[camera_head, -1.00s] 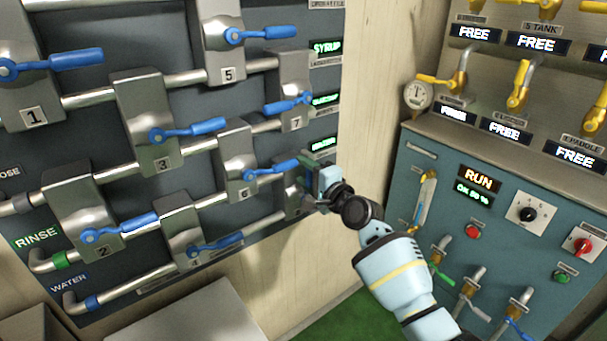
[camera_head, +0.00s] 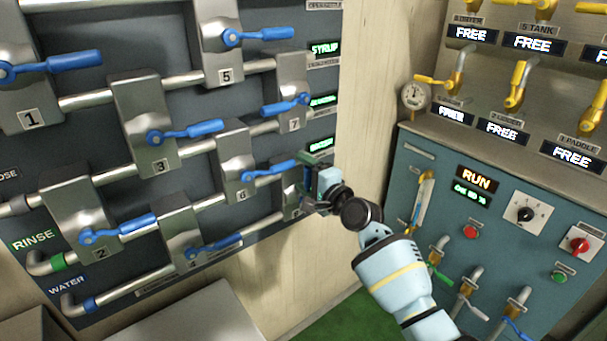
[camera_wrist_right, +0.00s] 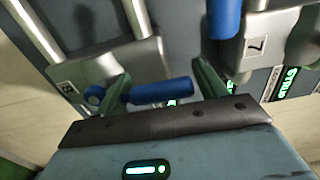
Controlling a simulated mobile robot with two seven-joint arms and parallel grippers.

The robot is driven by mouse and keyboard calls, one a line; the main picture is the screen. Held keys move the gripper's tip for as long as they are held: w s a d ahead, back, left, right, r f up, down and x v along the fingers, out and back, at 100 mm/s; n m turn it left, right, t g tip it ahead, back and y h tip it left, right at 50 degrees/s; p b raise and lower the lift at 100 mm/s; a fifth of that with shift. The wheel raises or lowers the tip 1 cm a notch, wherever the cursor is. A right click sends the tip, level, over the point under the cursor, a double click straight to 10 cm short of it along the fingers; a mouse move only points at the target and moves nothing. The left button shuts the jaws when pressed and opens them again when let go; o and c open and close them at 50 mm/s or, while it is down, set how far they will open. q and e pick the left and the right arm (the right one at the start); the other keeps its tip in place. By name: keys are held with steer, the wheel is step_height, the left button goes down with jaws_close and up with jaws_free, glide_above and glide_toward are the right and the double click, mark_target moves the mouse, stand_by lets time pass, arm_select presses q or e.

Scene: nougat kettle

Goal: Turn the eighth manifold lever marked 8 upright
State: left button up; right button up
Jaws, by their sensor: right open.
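Lever 8 has a blue handle (camera_wrist_right: 162,92) on a metal valve block (camera_wrist_right: 120,66) marked 8 in the right wrist view. The handle lies sideways across that view, between my finger tips, with its pivot at the left. In the head view block 8 (camera_head: 291,204) is mostly hidden behind my right gripper (camera_head: 312,191). My right gripper (camera_wrist_right: 163,90) is open, with its green fingers spread along the handle's length. The left finger overlaps the handle near the pivot; I cannot tell whether it touches. My left gripper is not in view.
Lever 7 (camera_head: 287,106) and lever 6 (camera_head: 270,171) are close to my right gripper. Other blue levers and pipes fill the manifold panel to the left. A teal control cabinet (camera_head: 410,154) stands to the right, past a pale wall strip (camera_head: 366,90).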

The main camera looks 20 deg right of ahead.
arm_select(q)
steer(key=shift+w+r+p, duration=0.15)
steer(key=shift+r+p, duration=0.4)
arm_select(e)
steer(key=v, duration=0.7)
steer(key=shift+s, duration=0.15)
steer(key=s+f+n+g+h+p, duration=0.1)
steer(key=s+f+n+g+h, duration=0.45)
steer(key=s+f, duration=1.5)
arm_select(q)
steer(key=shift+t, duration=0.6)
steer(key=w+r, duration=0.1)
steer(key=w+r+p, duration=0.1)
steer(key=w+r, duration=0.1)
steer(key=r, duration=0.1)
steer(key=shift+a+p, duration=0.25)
steer(key=shift+p, duration=0.15)
arm_select(e)
steer(key=s+f+n, duration=0.3)
steer(key=s, duration=0.6)
steer(key=s+f+n+g, duration=0.1)
steer(key=s+f+n, duration=0.2)
steer(key=s, duration=0.6)
steer(key=s+f+n+g, duration=0.1)
steer(key=s+f+n, duration=0.2)
steer(key=s, duration=0.6)
steer(key=shift+f+n+y, duration=0.35)
steer(key=shift+n, duration=0.3)
